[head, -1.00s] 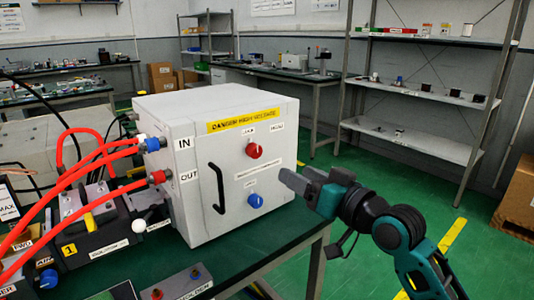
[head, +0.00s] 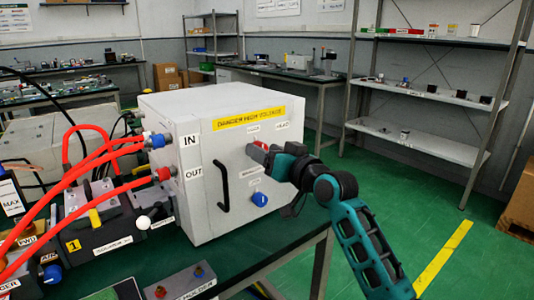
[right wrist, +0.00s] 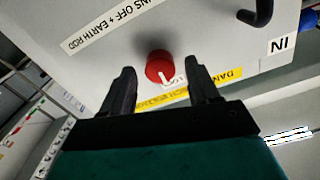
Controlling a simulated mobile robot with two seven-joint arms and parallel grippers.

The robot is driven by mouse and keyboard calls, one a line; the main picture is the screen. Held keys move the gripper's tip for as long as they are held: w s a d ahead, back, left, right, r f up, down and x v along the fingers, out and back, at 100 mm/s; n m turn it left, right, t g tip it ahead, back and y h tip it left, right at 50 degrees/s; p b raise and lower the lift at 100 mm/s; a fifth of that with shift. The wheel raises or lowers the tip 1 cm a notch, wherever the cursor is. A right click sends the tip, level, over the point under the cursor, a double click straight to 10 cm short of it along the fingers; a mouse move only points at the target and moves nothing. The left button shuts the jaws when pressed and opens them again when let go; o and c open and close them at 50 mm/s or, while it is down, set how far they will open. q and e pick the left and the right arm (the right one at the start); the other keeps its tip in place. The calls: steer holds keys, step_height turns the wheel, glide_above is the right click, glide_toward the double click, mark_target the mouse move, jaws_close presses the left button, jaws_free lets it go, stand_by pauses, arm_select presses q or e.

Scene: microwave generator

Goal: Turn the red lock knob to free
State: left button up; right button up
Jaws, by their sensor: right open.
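The red lock knob (right wrist: 158,66) is on the front panel of the white box (head: 205,215). It shows whole in the right wrist view, with a white pointer mark, and is mostly hidden by my fingers in the head view. My right gripper (head: 262,151) is at the knob. In the right wrist view its fingers (right wrist: 161,74) are open, one on each side of the knob, with gaps between them and it. I cannot tell how deep the fingers reach around it. My left gripper is not in view.
A blue knob (head: 259,199) sits below the red one, and a black handle (head: 222,187) is to the left. Red hoses (head: 95,165) plug into the box's left side. A yellow warning label (head: 247,118) runs above. The green floor to the right is open.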

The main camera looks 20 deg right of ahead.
steer(key=shift+c, duration=0.2)
steer(key=c, duration=1)
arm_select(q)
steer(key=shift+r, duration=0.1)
